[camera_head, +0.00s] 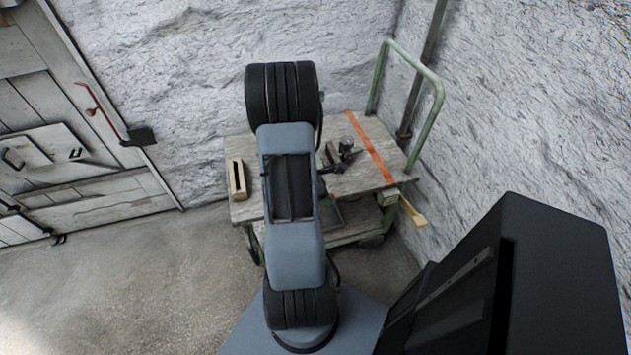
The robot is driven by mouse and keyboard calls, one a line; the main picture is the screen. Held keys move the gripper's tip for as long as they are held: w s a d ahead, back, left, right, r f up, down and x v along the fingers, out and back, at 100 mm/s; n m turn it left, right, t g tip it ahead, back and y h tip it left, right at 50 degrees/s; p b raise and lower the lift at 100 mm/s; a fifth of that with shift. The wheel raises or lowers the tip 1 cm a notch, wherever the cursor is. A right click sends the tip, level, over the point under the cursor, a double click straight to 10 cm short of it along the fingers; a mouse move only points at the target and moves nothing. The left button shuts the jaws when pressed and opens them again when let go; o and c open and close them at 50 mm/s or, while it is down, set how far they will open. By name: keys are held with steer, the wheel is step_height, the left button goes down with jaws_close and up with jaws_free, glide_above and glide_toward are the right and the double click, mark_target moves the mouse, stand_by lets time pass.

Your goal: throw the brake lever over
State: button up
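A yellow lever (412,212) sticks out low at the right side of a flatbed cart (360,182), near its front right corner. It slants down to the right and looks like the cart's brake lever. My arm stands in front of the cart and hides the middle of its deck. No contact with the lever shows.
The cart has a green push handle (437,92) and an orange stripe (369,147). A wooden block (237,180) and a small dark object with a cylinder (346,148) lie on its deck. A plank door (60,140) with a red handle (97,106) is left. Floor (150,270) at left is clear.

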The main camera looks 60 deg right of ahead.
steer(key=p+v, duration=0.1)
steer(key=v, duration=0.5)
stand_by(0.7)
steer(key=w+a+r+m+t+y+p, duration=0.2)
steer(key=w+a+r+m+t+p, duration=0.1)
steer(key=a+r, duration=0.9)
steer(key=w+a+r+m+t+y+p, duration=0.2)
steer(key=w+a+r+m+t, duration=0.2)
steer(key=a+r, duration=0.9)
steer(key=w+a+m, duration=0.2)
steer(key=a, duration=0.5)
steer(key=shift+t+p, duration=0.4)
steer(key=shift+w+a, duration=0.1)
steer(key=shift+w, duration=0.05)
